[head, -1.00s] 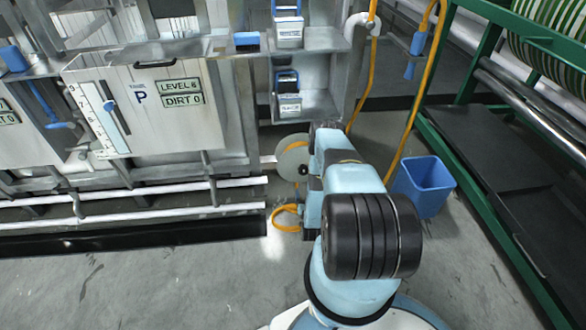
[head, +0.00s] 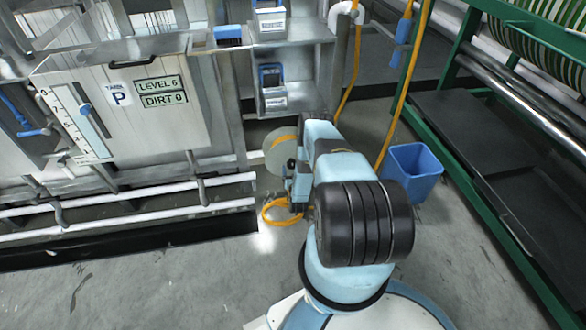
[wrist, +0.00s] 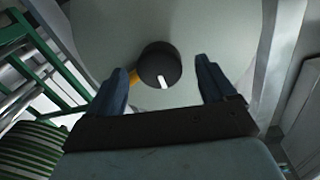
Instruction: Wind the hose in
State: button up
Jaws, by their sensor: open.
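The hose reel is a grey-white disc (head: 277,152) low on the wall below the shelves. In the wrist view its pale face (wrist: 185,28) fills the upper middle, with a black round hub knob (wrist: 158,64) bearing a white mark. The orange hose (head: 282,212) lies in a loose loop on the floor below the reel. My gripper (wrist: 160,85) is open, its two dark fingers apart on either side of the knob and not visibly touching it. In the head view my arm hides part of the reel and most of the gripper.
A blue bin (head: 413,172) stands on the floor right of my arm. A green-framed rack (head: 490,130) with a dark tray is at the right. The tank marked P (head: 140,110) and white pipes (head: 120,210) are at the left. Another yellow-orange hose (head: 405,90) hangs behind the bin.

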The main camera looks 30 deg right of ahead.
jog(key=shift+x, duration=1.1)
jog(key=shift+c, duration=0.2)
